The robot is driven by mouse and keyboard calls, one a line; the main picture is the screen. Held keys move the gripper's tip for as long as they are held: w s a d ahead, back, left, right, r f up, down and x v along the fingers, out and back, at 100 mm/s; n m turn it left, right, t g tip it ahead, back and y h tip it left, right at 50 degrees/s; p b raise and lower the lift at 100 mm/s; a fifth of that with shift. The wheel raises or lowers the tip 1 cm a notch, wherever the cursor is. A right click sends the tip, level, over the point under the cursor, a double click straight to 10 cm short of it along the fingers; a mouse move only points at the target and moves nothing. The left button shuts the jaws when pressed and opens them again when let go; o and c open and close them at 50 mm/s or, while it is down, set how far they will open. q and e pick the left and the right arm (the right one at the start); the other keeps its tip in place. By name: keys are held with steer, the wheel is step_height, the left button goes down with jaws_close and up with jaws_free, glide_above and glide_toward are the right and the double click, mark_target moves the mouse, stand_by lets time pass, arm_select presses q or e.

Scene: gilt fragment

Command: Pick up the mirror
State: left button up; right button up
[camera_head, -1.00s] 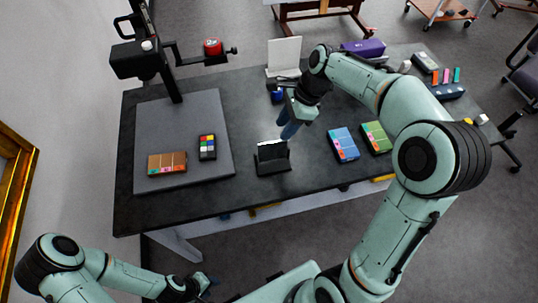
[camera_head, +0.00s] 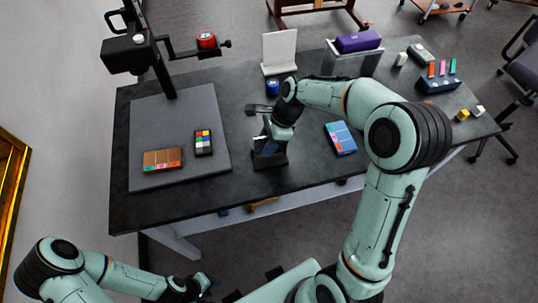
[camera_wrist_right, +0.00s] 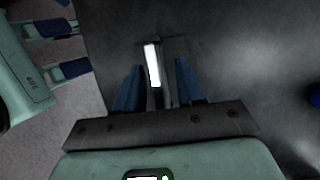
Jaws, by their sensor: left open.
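The mirror is a thin upright plate in a small black stand (camera_head: 270,160) near the table's front edge. In the head view my right gripper (camera_head: 268,146) is over the stand and largely hides the mirror. In the right wrist view the mirror (camera_wrist_right: 152,65) shows as a bright narrow strip between the blue fingers of my right gripper (camera_wrist_right: 160,90), with a gap left between them. Whether a finger touches it cannot be told. My left gripper (camera_head: 207,284) is open and empty, low in front of the table; it also shows in the wrist view (camera_wrist_right: 75,48).
The dark table (camera_head: 225,195) carries a grey mat (camera_head: 150,120) with a brown palette (camera_head: 162,159) and a colour chart (camera_head: 203,142). A blue box (camera_head: 340,138) lies right of the stand. A white panel (camera_head: 279,52) and a blue jar (camera_head: 273,87) stand behind.

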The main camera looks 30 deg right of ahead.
jaws_close()
steer(key=shift+w+r, duration=0.1)
stand_by(1.2)
